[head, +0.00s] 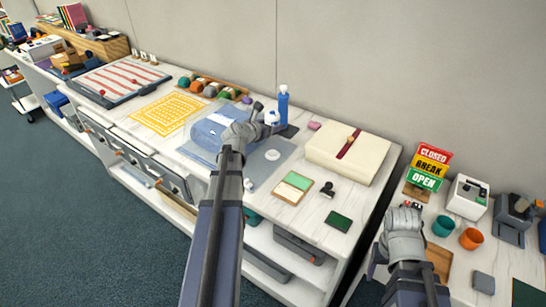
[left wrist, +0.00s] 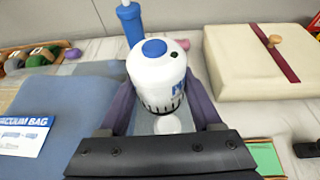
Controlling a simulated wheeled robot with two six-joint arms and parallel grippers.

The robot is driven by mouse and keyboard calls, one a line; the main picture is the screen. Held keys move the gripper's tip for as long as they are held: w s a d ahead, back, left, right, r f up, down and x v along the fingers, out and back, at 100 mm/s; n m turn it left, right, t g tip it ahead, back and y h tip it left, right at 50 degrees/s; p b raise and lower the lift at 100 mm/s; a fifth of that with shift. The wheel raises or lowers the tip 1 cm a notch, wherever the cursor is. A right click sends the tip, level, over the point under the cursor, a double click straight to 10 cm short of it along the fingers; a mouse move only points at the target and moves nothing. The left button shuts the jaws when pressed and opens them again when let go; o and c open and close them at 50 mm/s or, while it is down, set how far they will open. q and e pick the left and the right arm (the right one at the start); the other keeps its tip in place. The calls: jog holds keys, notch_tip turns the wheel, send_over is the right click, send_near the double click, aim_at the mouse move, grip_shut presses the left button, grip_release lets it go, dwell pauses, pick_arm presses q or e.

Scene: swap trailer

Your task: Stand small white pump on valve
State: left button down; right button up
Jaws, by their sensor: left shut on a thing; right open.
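The small white pump (head: 271,117) has a blue button on top. My left gripper (head: 260,115) is shut on it. In the left wrist view the pump (left wrist: 158,78) stands about upright between the two dark fingers. The valve, a pale round disc (head: 273,155), lies on the clear front part of the vacuum bag (head: 285,165). In the left wrist view the disc (left wrist: 168,126) shows just in front of the pump's base, partly hidden. I cannot tell whether the pump touches anything below. My right gripper (head: 408,206) is open and empty over the right-hand table.
A blue bottle (head: 283,105) stands close behind the pump. A cream box with a red band (head: 350,153) lies to the right. A stamp (head: 327,190) and a green-topped card (head: 294,186) lie in front. Rolled coloured items (head: 215,88) sit behind left.

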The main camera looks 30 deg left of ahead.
aim_at(273, 153)
pick_arm(q)
jog(key=shift+f, duration=0.2)
notch_tip(273, 153, down, 10)
jog(key=b, duration=1)
jog(key=shift+r, duration=0.15)
jog(key=shift+f, duration=0.2)
jog(key=shift+c, duration=0.3)
grip_release()
jog(key=shift+r, duration=0.1)
